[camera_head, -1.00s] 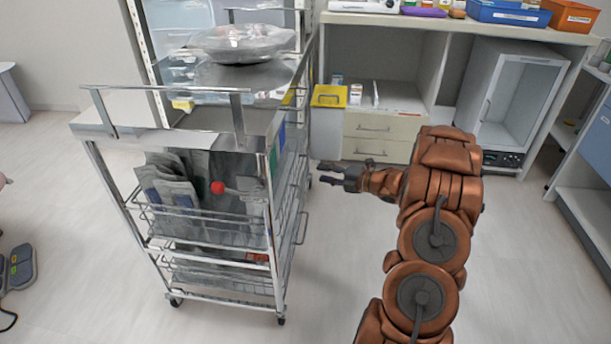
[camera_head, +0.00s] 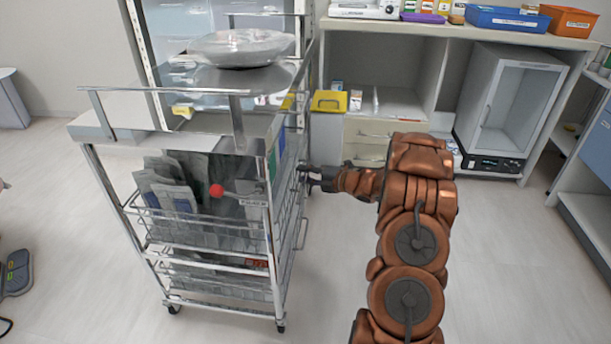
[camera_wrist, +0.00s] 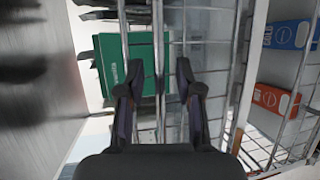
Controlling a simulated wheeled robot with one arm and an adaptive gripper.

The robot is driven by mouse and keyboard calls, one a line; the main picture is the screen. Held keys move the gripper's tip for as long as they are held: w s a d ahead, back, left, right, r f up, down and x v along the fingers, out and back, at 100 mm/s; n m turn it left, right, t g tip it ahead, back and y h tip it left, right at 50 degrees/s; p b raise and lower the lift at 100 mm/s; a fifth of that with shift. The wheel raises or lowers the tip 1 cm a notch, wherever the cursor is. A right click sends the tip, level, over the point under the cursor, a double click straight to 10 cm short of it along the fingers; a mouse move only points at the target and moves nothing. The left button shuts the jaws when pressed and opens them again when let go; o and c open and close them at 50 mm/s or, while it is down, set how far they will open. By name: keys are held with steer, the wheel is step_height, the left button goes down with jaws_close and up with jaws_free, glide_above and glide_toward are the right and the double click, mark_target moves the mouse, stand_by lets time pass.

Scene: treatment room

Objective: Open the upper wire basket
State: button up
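The upper wire basket (camera_head: 208,226) sits in the metal trolley and holds several grey packets (camera_head: 168,192). My gripper (camera_head: 305,178) is at the trolley's right side, level with the upper basket. In the wrist view my gripper (camera_wrist: 157,82) has its two dark fingers apart. Upright-looking metal bars (camera_wrist: 159,50) of the basket side show between the fingers; I cannot tell whether the fingers touch them. A green packet (camera_wrist: 130,63) lies behind the bars. The basket looks pushed in.
The trolley top (camera_head: 215,85) bears a wrapped round tray (camera_head: 240,48). A lower wire basket (camera_head: 215,278) is beneath. Counter drawers (camera_head: 368,140) stand behind; the floor right of the trolley is clear.

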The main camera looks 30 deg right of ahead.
jaws_close()
steer(key=shift+s+d, duration=0.1)
stand_by(0.6)
